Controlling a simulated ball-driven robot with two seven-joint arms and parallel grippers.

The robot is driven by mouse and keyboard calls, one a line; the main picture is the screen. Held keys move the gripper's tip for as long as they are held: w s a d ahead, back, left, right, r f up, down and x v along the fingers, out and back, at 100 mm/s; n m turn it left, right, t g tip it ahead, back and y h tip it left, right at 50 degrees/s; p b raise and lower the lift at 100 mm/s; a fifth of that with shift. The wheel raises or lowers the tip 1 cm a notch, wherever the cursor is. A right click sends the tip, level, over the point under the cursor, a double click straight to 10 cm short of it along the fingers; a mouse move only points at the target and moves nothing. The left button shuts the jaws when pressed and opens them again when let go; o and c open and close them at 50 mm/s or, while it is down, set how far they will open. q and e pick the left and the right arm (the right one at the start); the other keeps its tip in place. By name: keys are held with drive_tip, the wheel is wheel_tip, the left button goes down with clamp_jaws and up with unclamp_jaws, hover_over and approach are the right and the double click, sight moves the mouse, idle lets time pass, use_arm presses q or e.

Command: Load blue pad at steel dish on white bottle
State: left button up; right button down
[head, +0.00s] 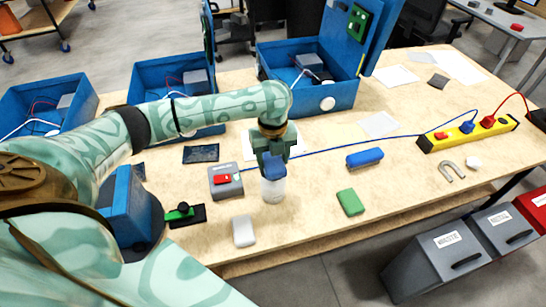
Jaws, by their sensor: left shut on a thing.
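My left gripper (272,158) hangs over the middle of the table, pointing down, shut on a small blue thing (273,167) that looks like the blue pad. Just below it stands a white, cloudy bottle (272,189), upright. The blue thing overlaps the bottle's top in the picture, and I cannot tell whether they touch. A small pale round piece (473,162), perhaps the steel dish, lies at the right beside a horseshoe magnet (453,171). A separate blue block (364,158) lies right of the bottle. My right gripper is not in view.
A grey box with a red switch (226,181) stands close left of the bottle. A green block (350,202) and a white block (243,231) lie nearer. A yellow power strip (467,132) sits at the right, its blue cable crossing the table. Blue open cases (340,95) line the back.

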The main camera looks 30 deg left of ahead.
sight(273, 161)
use_arm(q)
drive_tip(key=shift+f, duration=0.4)
idle(0.4)
drive_tip(key=shift+f, duration=0.55)
idle(0.4)
idle(0.4)
wheel_tip(273, 161, up, 2)
drive_tip(key=shift+r+p, duration=0.1)
drive_tip(key=shift+p, duration=0.9)
wheel_tip(273, 161, up, 5)
drive_tip(key=p, duration=0.6)
